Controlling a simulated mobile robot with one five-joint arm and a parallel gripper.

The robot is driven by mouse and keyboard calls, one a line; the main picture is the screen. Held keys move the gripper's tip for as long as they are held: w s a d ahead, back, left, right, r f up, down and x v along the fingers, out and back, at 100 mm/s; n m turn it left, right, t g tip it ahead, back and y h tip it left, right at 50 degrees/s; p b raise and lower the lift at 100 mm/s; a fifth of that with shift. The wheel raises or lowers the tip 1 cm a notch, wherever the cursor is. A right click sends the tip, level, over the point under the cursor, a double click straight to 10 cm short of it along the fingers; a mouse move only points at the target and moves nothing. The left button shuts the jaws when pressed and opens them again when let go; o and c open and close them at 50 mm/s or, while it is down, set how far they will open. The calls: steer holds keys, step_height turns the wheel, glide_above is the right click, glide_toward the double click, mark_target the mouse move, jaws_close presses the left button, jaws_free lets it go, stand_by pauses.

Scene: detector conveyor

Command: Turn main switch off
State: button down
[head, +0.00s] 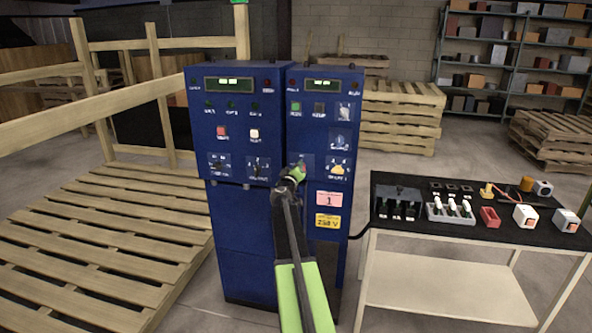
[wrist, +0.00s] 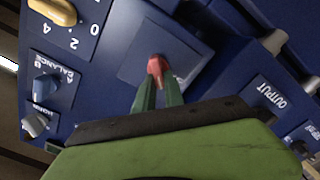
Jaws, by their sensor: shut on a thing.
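The blue detector cabinet (head: 243,110) stands ahead with two control panels of knobs, buttons and displays. My gripper (head: 298,170) reaches its front between the left and right panels' lower rows. In the wrist view, my gripper (wrist: 158,85) has its green fingers shut on a red switch knob (wrist: 157,65). The knob sits on a plain plate (wrist: 165,48) on the cabinet face. Its label is not readable, so I cannot confirm that it is the main switch. The fingers hide part of the knob, and its exact setting cannot be told.
A yellow knob (wrist: 54,11) and a blue "BALANCE" knob (wrist: 46,87) are close by. A table (head: 440,285) with small devices stands right of the cabinet. Pallets (head: 90,245) and wooden rails (head: 90,115) lie to the left.

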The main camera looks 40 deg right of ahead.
steer(key=n, duration=0.5)
steer(key=f+n, duration=0.1)
steer(key=n, duration=0.2)
steer(key=shift+s+d+n+b, duration=0.1)
steer(key=shift+d+n+b, duration=0.1)
steer(key=shift+n+b, duration=0.15)
steer(key=shift+n, duration=0.25)
steer(key=c, duration=1.4)
jaws_free()
steer(key=shift+r, duration=0.1)
steer(key=shift+c, duration=0.2)
steer(key=shift+a, duration=0.1)
